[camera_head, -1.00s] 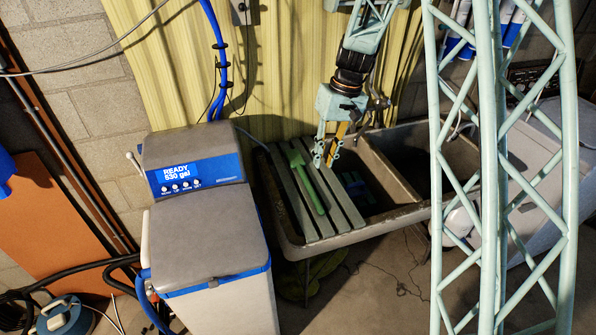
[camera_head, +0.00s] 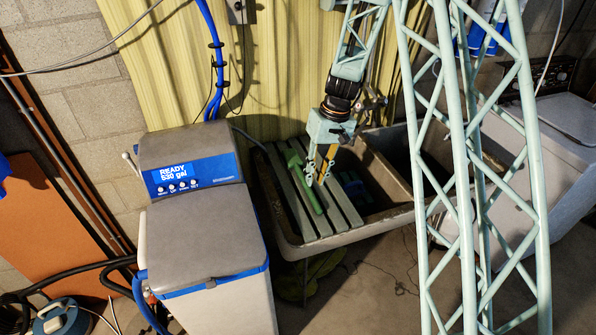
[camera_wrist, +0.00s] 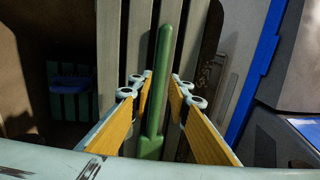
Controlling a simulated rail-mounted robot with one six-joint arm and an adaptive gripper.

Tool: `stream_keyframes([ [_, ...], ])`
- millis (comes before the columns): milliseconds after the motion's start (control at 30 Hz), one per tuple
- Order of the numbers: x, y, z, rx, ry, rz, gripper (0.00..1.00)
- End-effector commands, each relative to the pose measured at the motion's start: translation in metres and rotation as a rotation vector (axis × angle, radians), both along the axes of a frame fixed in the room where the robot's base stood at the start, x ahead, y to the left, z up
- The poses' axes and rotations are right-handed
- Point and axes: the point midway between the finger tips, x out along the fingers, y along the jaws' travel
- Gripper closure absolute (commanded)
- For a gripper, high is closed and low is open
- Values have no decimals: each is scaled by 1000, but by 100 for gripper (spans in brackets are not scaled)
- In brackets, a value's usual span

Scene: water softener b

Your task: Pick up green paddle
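The green paddle (camera_head: 312,197) lies on the grey slatted rack (camera_head: 333,213) over the left part of the sink. My gripper (camera_head: 316,180) points down over the paddle and hides part of it in the head view. In the wrist view my gripper (camera_wrist: 160,92) is open, with its two yellow-padded fingers on either side of the paddle's handle (camera_wrist: 161,75). The wider end of the paddle shows low between the fingers. I see a gap on each side, so the fingers do not grip it.
The water softener (camera_head: 205,220) with a blue-trimmed lid stands left of the sink. The sink's right basin (camera_head: 402,160) is open and dark. A blue item (camera_wrist: 72,83) lies in the basin beside the rack. A yellow corrugated panel (camera_head: 290,70) stands behind.

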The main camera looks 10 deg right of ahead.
Motion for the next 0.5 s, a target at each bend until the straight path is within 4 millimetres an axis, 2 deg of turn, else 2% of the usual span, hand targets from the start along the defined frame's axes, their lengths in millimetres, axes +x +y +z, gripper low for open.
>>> stream_keyframes([
  [133,0,1,-6,0,-1,0,83],
  [500,0,1,-7,-1,0,0,83],
])
